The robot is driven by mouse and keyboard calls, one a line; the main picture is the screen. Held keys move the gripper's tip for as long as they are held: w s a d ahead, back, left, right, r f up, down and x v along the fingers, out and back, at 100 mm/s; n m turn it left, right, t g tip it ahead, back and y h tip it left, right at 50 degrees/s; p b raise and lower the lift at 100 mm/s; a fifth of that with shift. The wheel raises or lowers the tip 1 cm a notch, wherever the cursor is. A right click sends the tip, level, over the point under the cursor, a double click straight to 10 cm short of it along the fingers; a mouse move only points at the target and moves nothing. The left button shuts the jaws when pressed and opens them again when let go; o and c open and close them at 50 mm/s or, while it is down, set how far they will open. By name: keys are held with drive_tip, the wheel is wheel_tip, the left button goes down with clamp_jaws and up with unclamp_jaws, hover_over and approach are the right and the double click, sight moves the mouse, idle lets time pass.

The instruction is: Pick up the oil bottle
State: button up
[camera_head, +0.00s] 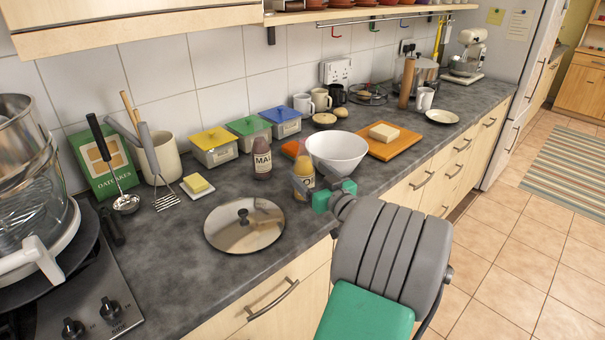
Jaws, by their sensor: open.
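A small bottle with golden-yellow contents, which looks like the oil bottle (303,165), stands upright on the grey worktop, just left of the white bowl. My gripper (306,186) is open at the bottle's near side, with its grey fingers low by the bottle. The fingers and the green wrist part hide some of the bottle's lower part. I cannot tell whether the fingers touch it. A brown bottle with a pale label reading "MAL" (262,163) stands upright a little to the left.
The white bowl (337,150) stands close to the right of the bottle. A round lid (244,225) lies in front left. An orange board (395,150) is beyond the bowl, and lidded tubs (213,150) line the wall.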

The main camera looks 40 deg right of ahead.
sight(303, 167)
drive_tip(key=w, duration=0.4)
drive_tip(key=shift+d+p, duration=0.3)
drive_tip(key=shift+p, duration=0.05)
drive_tip(key=shift+s, duration=0.15)
clamp_jaws()
